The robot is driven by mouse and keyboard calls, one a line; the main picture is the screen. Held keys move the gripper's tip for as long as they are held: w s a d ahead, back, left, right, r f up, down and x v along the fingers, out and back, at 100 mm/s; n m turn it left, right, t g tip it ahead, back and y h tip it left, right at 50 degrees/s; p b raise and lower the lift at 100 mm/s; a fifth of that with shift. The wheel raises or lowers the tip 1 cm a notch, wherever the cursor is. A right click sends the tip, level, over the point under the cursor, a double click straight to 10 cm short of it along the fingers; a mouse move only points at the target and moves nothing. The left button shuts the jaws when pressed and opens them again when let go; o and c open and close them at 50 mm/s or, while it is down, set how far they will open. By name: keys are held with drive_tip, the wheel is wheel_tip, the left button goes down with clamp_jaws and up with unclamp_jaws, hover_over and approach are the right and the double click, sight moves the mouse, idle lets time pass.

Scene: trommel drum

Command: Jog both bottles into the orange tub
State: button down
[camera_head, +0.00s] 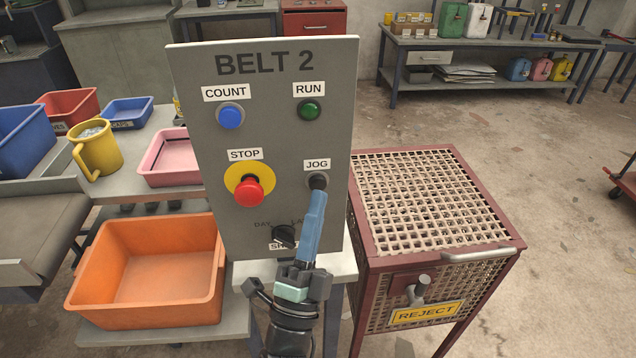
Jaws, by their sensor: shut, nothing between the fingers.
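The grey BELT 2 panel (262,130) stands upright in the middle. Its JOG button (317,181) is dark and sits at the lower right, under its label. My gripper (316,196) is shut and empty, its blue fingers pointing up with their tips at the JOG button. I cannot tell whether they press it. The orange tub (212,300) stands on a low shelf left of the panel and looks empty. A grey belt surface (40,228) lies at the far left, bare where it shows. I see no bottles on it or in the tub.
The panel also has a blue COUNT button (230,116), green RUN button (310,110), red STOP button (248,189) and black selector (283,236). A red mesh REJECT cage (428,205) stands close on the right. A yellow mug (98,150) and pink tray (170,178) sit behind the tub.

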idle(0.7)
drive_tip(key=shift+w+b, duration=0.45)
drive_tip(key=shift+b, duration=0.05)
